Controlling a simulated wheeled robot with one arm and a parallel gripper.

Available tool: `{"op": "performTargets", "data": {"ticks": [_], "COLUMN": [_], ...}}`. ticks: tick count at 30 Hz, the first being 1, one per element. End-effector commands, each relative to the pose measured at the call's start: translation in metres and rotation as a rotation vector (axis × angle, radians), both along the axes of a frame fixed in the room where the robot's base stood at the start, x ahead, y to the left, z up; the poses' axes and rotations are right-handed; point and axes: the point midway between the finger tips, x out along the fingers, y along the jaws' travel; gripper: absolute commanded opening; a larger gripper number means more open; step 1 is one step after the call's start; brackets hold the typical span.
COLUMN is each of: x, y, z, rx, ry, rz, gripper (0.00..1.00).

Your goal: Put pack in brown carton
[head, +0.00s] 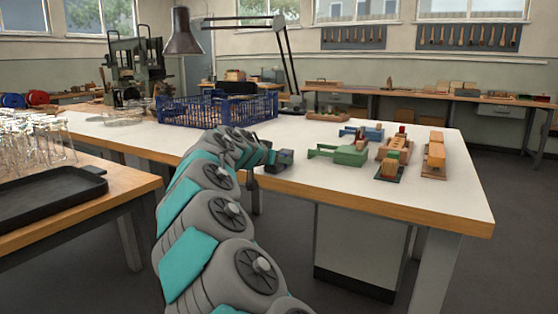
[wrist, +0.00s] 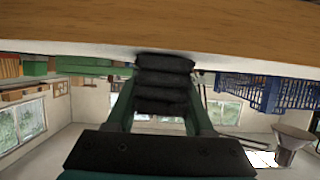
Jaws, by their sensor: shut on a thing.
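My gripper (head: 284,158) is at the near edge of the white-topped table, left of the green tool. In the wrist view its two dark green fingers reach up around a black ribbed block (wrist: 163,85), which appears to be the pack. The gripper is shut on it. The block is close to the wooden table edge (wrist: 160,30), and I cannot tell whether they touch. In the head view the block is hard to tell apart from the gripper. I cannot pick out the brown carton with certainty in either view.
The white-topped table (head: 330,185) carries a blue crate (head: 215,110), a green tool (head: 340,155) and wooden brush fixtures (head: 434,155) at right. A desk lamp (head: 184,35) stands behind. A side table with a black tray (head: 50,193) and glassware is at left. Floor is clear at right.

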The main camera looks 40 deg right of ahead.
Motion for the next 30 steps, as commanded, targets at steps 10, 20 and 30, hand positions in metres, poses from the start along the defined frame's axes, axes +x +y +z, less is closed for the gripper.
{"op": "performTargets", "data": {"ticks": [10, 20, 30], "x": [0.0, 0.0, -0.004], "y": [0.0, 0.0, 0.011], "z": [-0.003, -0.003, 0.005], "rx": [0.001, 0.001, -0.001], "ry": [0.0, 0.0, 0.0], "rz": [0.001, 0.0, 0.0], "gripper": [0.57, 0.82, 0.82]}}
